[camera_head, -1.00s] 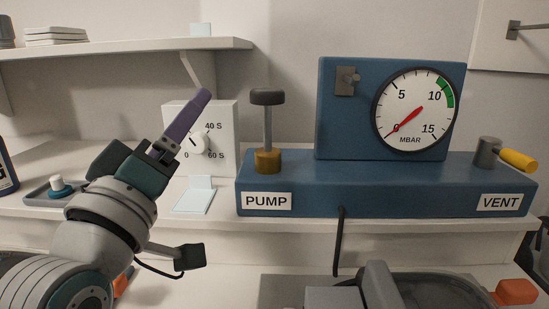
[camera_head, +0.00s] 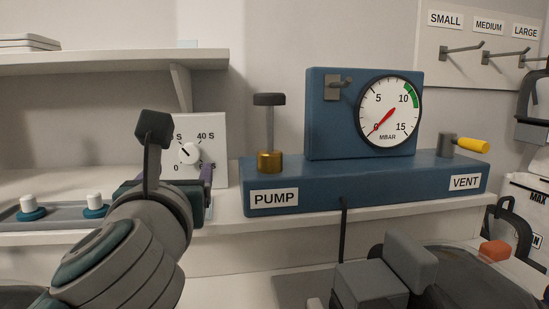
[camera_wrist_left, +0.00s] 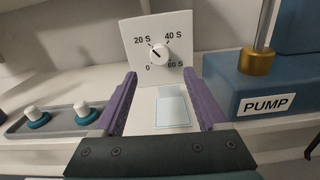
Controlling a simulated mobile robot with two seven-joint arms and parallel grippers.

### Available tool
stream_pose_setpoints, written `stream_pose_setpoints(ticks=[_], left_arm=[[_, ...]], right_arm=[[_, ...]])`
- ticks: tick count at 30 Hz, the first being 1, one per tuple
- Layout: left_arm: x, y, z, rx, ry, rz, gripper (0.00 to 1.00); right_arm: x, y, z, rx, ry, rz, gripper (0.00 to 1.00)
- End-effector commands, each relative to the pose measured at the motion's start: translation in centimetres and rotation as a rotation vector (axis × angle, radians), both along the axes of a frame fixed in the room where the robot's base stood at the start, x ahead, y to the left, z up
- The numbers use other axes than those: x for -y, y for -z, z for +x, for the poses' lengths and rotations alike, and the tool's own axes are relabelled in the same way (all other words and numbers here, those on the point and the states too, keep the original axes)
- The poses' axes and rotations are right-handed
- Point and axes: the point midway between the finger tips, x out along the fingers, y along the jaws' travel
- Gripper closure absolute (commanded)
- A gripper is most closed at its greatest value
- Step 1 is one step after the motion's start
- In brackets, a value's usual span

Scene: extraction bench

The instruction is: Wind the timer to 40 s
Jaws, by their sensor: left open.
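The timer (camera_head: 214,130) is a white box with a round knob and a scale marked 0 to 60 S. It stands on the bench left of the pump. In the left wrist view the white knob (camera_wrist_left: 160,54) has a dark pointer aimed up and left, roughly toward the 20 S mark. My left gripper (camera_head: 186,178) is in front of the timer, partly hiding its lower left in the head view. In the wrist view its purple fingers (camera_wrist_left: 162,92) are spread wide, with nothing between them, below and in front of the knob. My right gripper is not identifiable.
The blue pump unit (camera_head: 350,185), with gauge and plunger (camera_head: 269,125), is right of the timer. A grey tray (camera_wrist_left: 62,122) with white-topped, teal-based pieces lies left. A pale card (camera_wrist_left: 172,108) lies before the timer. A shelf (camera_head: 120,62) is above.

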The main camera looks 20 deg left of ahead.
Motion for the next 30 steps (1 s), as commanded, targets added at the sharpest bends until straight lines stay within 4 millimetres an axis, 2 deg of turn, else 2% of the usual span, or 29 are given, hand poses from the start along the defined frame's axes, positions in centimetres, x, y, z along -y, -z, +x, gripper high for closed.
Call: stream_pose_setpoints(ticks=[6, 10, 15, 23, 30], left_arm=[[-2.4, -0.1, 3.8, 0.001, -0.002, 0.006, 0.26], [-3.3, 0.0, 5.4, 0.001, 0.000, 0.005, 0.26], [-3.9, 0.0, 6.3, 0.000, -0.001, 0.004, 0.26], [-4.0, 0.0, 6.4, 0.000, -0.001, 0.004, 0.26], [-4.0, 0.0, 6.4, 0.000, -0.001, 0.004, 0.52]], right_arm=[[0.0, 0.1, 0.0, 0.002, 0.001, 0.000, 0.50], [0.0, 0.3, 0.1, 0.002, 0.001, 0.000, 0.50], [0.0, 0.4, 0.1, 0.002, 0.001, 0.000, 0.50], [0.0, 0.4, 0.1, 0.002, 0.001, 0.001, 0.50], [0.0, 0.4, 0.1, 0.002, 0.001, 0.001, 0.50]])
